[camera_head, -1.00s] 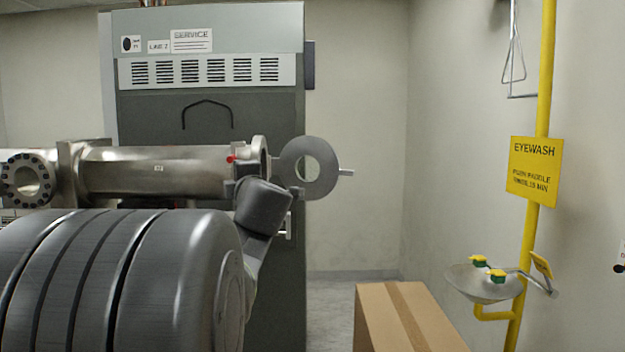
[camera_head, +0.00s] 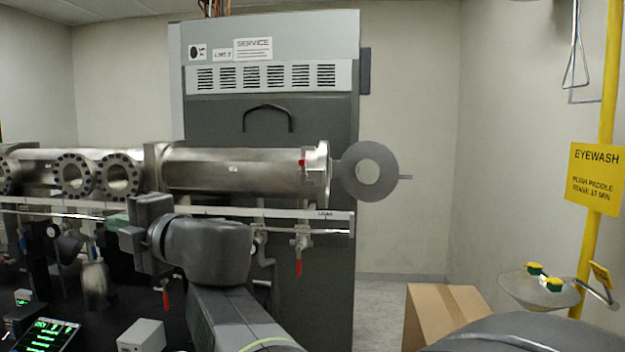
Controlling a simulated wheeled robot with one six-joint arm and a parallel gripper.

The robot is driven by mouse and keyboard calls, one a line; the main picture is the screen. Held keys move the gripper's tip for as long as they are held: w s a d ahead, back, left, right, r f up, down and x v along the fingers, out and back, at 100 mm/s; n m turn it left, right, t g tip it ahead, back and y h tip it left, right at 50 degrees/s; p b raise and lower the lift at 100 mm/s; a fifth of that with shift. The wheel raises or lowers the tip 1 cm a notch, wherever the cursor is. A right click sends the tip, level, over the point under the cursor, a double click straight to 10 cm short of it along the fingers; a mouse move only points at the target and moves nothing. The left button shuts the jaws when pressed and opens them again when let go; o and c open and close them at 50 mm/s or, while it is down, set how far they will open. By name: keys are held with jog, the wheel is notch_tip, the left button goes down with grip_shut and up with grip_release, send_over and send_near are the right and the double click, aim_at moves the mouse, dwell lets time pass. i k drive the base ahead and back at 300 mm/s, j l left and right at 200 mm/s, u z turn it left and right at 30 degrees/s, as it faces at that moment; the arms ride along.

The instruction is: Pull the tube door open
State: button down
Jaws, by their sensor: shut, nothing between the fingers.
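The steel tube (camera_head: 230,170) runs horizontally in front of the grey cabinet. Its round grey door (camera_head: 350,178), a flat disc with a round hole, stands out beyond the tube's right end. The disc shows nearly face-on, turned away from the tube's mouth, so the door stands open.
A rail (camera_head: 300,213) with red-handled valves (camera_head: 299,265) runs under the tube. A tall grey cabinet (camera_head: 300,120) stands behind. A cardboard box (camera_head: 440,310) and a yellow eyewash station (camera_head: 540,290) are at right. Several small devices sit low at left.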

aim_at(346, 169)
jog(key=i+l+z, duration=0.1)
jog(key=z, duration=0.3)
jog(key=i+l+z, duration=0.1)
jog(key=z, duration=0.3)
jog(key=i+l+z, duration=0.1)
jog(key=z, duration=0.3)
jog(key=i+l+z, duration=0.1)
jog(key=z, duration=0.3)
jog(key=i, duration=0.45)
jog(key=l+z, duration=0.05)
